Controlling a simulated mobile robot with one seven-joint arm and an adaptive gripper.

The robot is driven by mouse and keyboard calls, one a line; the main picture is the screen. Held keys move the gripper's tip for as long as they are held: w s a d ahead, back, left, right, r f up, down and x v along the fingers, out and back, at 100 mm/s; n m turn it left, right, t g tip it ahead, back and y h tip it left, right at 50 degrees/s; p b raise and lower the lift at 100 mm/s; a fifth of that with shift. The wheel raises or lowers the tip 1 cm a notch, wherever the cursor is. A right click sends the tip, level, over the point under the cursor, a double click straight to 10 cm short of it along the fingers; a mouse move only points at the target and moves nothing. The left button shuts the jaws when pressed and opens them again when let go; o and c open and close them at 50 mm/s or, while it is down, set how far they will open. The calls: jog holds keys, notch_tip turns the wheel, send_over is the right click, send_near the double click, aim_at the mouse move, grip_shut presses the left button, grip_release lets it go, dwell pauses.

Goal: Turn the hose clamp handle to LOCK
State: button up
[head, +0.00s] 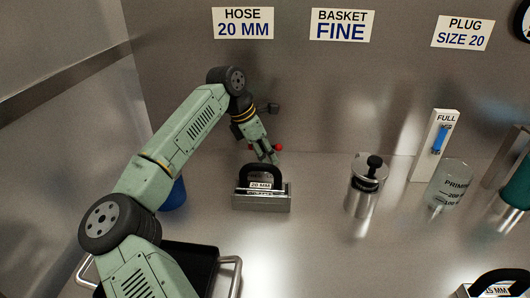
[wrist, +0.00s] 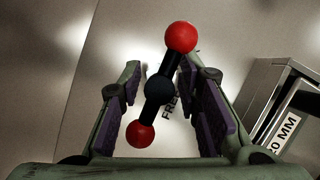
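The clamp handle is a dark bar with a round hub (wrist: 159,89) and a red ball at each end, seen in the wrist view. Its upper ball (wrist: 180,37) leans right and its lower ball (wrist: 140,134) leans left. Lettering reading "FREE" shows beside the bar, partly hidden. In the head view one red ball (head: 278,147) shows beside my gripper (head: 268,158). In the wrist view my gripper (wrist: 163,108) is open, its purple-padded fingers on either side of the handle with gaps. I cannot tell the depth between them.
A metal block with a black hose and a "20 MM" label (head: 262,201) stands just in front of my gripper. A metal canister (head: 362,200), a glass beaker (head: 448,186) and a "FULL" gauge (head: 434,146) stand to the right. A black tray (head: 205,255) lies near my arm.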

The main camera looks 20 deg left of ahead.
jog(key=shift+c, duration=0.6)
grip_shut()
jog(key=n+b, duration=0.1)
jog(key=n+y+b, duration=0.1)
jog(key=b, duration=0.1)
jog(key=shift+a+f+n+t+b, duration=0.1)
jog(key=shift+f+n+t+b, duration=0.2)
jog(key=shift+t, duration=0.1)
jog(key=n+y+b, duration=0.1)
jog(key=n+b, duration=0.3)
jog(key=shift+t+b, duration=0.3)
jog(key=shift+t, duration=0.1)
jog(key=n+y+b, duration=0.1)
jog(key=n+b, duration=0.1)
jog(key=n, duration=0.1)
jog(key=n+y+b, duration=0.2)
jog(key=n+b, duration=0.1)
jog(key=shift+r+n, duration=0.15)
jog(key=shift+n, duration=0.25)
jog(key=n+y+b, duration=0.1)
jog(key=n+b, duration=0.1)
jog(key=n, duration=0.1)
jog(key=shift+r+n+g, duration=0.15)
jog(key=shift+n+g, duration=0.35)
jog(key=shift+n, duration=0.2)
